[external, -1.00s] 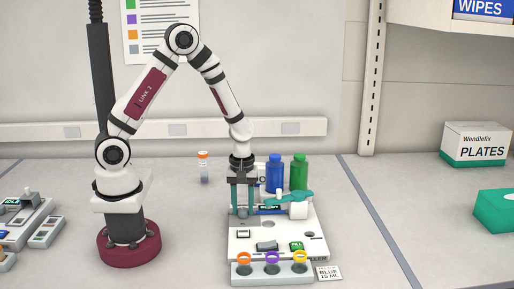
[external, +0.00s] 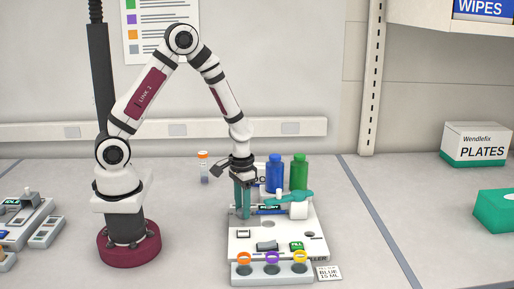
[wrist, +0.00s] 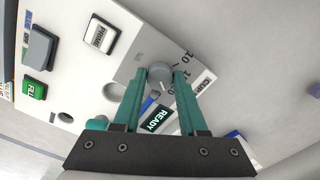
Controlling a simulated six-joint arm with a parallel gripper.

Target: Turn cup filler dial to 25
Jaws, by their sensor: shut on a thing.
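The cup filler (external: 235,248) is a white panel on the bench, right of my base in the external view. Its dial (wrist: 160,73) is a round grey knob with a pale pointer mark in the wrist view. My gripper (wrist: 161,82) points down with its teal fingers on both sides of the dial, shut on it. Printed numbers, 10, 15 and 20 among them, curve beside the dial; I cannot read the exact setting. A display (wrist: 160,118) by the fingers reads READY. In the external view my gripper (external: 242,212) is at the panel's back left and hides the dial.
Blue (external: 275,176) and green (external: 299,173) bottles stand behind the panel. A teal lever-like part (external: 290,195) lies right of my gripper. A rack (external: 270,280) with coloured rings stands in front. An orange-capped vial (external: 203,170) stands behind left. The bench further right is mostly clear.

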